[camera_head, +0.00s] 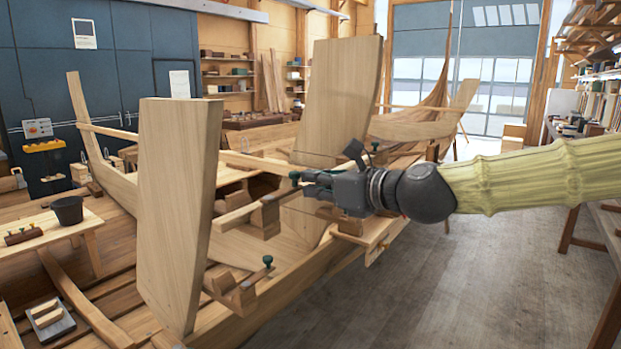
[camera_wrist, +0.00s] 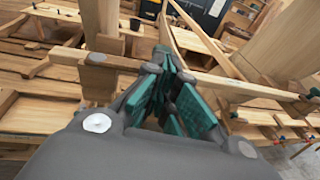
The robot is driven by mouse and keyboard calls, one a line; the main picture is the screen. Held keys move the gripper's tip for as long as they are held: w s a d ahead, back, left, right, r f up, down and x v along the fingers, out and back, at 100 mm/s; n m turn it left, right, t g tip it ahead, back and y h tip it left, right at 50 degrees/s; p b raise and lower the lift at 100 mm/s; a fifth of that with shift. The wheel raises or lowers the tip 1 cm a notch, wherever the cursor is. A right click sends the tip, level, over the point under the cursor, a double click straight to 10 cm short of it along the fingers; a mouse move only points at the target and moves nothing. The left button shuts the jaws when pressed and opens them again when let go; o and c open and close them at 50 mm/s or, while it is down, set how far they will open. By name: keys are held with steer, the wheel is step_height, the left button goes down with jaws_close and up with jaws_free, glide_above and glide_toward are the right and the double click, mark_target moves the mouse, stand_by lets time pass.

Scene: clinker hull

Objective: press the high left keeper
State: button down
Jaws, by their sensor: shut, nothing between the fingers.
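My gripper (camera_head: 312,184) reaches in from the right over the hull, its fingers shut and empty. In the wrist view its green-padded fingers (camera_wrist: 168,85) are together and point over the timbers. A green-topped knob (camera_head: 295,177) shows right at the fingertips in the head view; I cannot tell whether they touch. A green knob (camera_wrist: 314,92) shows at the right edge of the wrist view. Which of these is the high left keeper, I cannot tell.
Two tall pale boards (camera_head: 178,190) (camera_head: 340,95) rise from the hull on either side of my gripper. A bench with a dark bucket (camera_head: 68,210) stands at the left. Clear floor (camera_head: 470,280) lies to the right.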

steer(key=shift+w+a+f, duration=0.1)
steer(key=shift+w+a, duration=0.35)
